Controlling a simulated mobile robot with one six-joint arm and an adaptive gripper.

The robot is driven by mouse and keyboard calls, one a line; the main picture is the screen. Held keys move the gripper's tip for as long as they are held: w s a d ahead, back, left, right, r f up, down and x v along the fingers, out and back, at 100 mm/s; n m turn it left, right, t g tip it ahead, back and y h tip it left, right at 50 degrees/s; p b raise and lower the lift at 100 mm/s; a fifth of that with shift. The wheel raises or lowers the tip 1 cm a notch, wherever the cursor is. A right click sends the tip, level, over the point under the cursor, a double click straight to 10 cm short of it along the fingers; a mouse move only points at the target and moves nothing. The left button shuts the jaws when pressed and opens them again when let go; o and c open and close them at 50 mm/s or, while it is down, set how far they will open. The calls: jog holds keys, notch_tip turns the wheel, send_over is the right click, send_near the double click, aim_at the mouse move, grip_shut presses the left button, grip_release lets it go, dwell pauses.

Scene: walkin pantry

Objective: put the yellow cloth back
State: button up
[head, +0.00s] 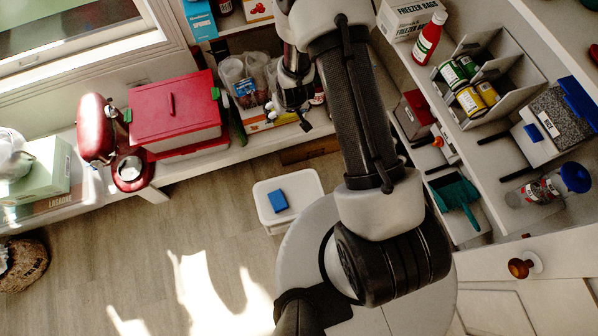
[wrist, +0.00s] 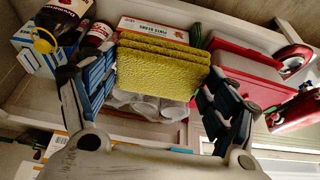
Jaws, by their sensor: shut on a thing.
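The yellow cloth (wrist: 160,70) is a folded, textured, layered pad in the middle of the wrist view. My gripper (wrist: 157,80) has its blue-padded fingers on either side of the cloth and is shut on it. In the head view my gripper (head: 291,95) is over the back shelf, between the red-lidded box and my arm. I cannot make out the cloth in the head view; my arm and gripper hide that spot.
Behind the cloth are clear cups (wrist: 150,104), a pinto beans box (wrist: 153,28) and dark bottles (wrist: 64,18). A red-lidded box (head: 174,108) and red mixer (head: 96,130) stand left. A blue sponge (head: 278,200) lies on a white stool (head: 306,187). A grey divided organizer (head: 512,70) stands right.

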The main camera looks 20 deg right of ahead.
jog(key=s+f+p, duration=0.1)
jog(key=s+f, duration=0.6)
jog(key=f, duration=0.6)
jog(key=s+f+p, duration=0.1)
jog(key=s+f, duration=0.5)
jog(key=f, duration=0.6)
notch_tip(320, 180, down, 15)
jog(key=b, duration=0.6)
jog(key=shift+b, duration=0.35)
jog(key=shift+f+b, duration=1.1)
jog(key=shift+f, duration=1.3)
jog(key=o, duration=0.7)
jog(key=shift+r, duration=0.1)
jog(key=shift+s+r, duration=0.1)
